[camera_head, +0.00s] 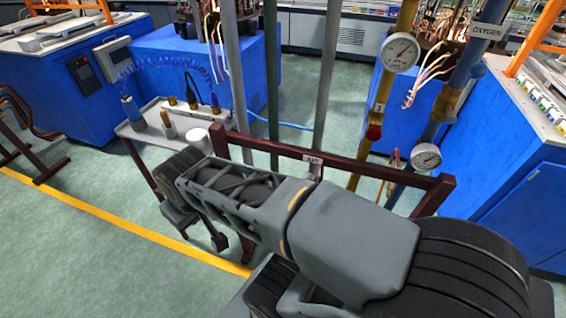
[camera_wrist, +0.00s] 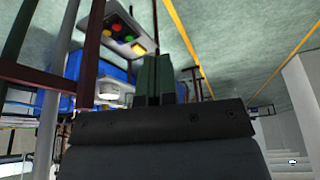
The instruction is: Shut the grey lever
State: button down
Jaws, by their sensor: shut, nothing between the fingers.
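I cannot make out the grey lever for sure in either view. In the head view a grey vertical pipe (camera_head: 328,85) runs down to a dark red rail (camera_head: 385,172). A small white label (camera_head: 313,160) sits on the rail by the pipe, and my arm covers much of what lies below it. My gripper (camera_wrist: 157,78) shows in the wrist view with its two dark green-grey fingers together and nothing between them. A grey pipe (camera_wrist: 52,100) stands left of the fingers there, apart from them. My gripper's fingertips are not clear in the head view.
A small grey shelf (camera_head: 150,130) with torch-like tools and a white cup (camera_head: 195,137) stands left of the pipes. A yellow pipe (camera_head: 384,95) with a red knob (camera_head: 374,132) and a gauge (camera_head: 400,52) stands right.

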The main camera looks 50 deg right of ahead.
aim_at(306, 177)
jog(key=shift+w+d, duration=0.1)
jog(key=shift+w, duration=0.3)
jog(key=w+d+f+n+g+h, duration=0.1)
jog(key=d+f+n+g+h, duration=0.1)
jog(key=d+g, duration=0.3)
jog(key=w+d+f+n+g+h+b, duration=0.1)
jog(key=d+f+n+g+h, duration=0.1)
jog(key=d, duration=1)
jog(key=w+d+f+n+g+h, duration=0.2)
jog(key=d+f+g+h, duration=0.2)
jog(key=d+f+g, duration=0.2)
jog(key=d+g, duration=0.2)
jog(key=d, duration=0.1)
jog(key=shift+h+b, duration=0.3)
jog(key=shift+b, duration=0.05)
jog(key=p+x, duration=0.1)
jog(key=x, duration=1.3)
jog(key=shift+p, duration=0.4)
